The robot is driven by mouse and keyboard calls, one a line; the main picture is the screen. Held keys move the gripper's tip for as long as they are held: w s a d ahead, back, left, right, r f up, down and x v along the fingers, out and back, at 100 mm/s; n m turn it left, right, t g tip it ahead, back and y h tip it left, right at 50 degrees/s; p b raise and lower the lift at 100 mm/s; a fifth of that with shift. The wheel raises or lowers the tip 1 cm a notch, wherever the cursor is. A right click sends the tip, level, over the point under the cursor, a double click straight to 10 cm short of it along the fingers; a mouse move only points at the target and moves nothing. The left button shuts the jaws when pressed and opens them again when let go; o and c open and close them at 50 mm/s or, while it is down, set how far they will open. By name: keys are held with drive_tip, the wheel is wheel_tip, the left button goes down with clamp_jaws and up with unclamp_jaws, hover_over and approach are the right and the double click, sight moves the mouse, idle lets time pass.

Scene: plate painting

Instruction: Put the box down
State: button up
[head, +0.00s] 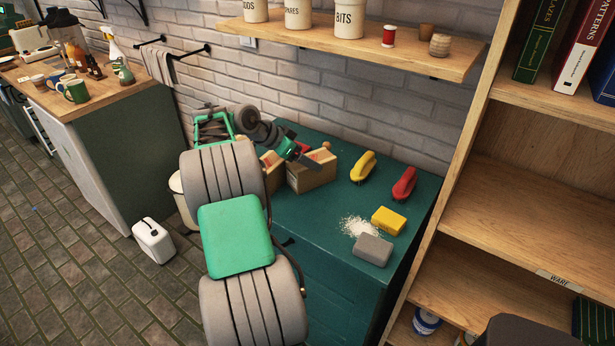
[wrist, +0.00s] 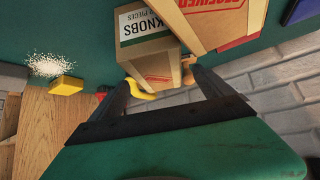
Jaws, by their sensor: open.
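A cardboard box (head: 312,178) stands on the green cabinet top, near the wall. In the wrist view its KNOBS label (wrist: 146,25) shows, and the box (wrist: 158,66) lies between and just beyond my fingers. My gripper (wrist: 160,84) is open, with one dark finger on either side of the box's near end; whether a finger touches it I cannot tell. The box appears to rest on the cabinet.
A second box (head: 272,170), marked RECEIVED (wrist: 235,35), stands close beside it. Yellow (head: 363,168) and red (head: 404,184) brushes, a yellow sponge (head: 388,220), white powder (head: 358,227) and a grey block (head: 372,251) lie to the right. A shelf (head: 370,50) overhangs the back.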

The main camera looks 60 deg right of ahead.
drive_tip(key=p+x, duration=0.1)
drive_tip(key=x, duration=0.4)
drive_tip(key=shift+s+d+f, duration=0.2)
drive_tip(key=shift+s, duration=0.1)
drive_tip(key=shift+d+f, duration=0.2)
drive_tip(key=shift+f, duration=0.1)
drive_tip(key=shift+c, duration=0.5)
drive_tip(key=c, duration=1.8)
drive_tip(key=shift+r, duration=0.1)
clamp_jaws()
drive_tip(key=shift+r, duration=0.1)
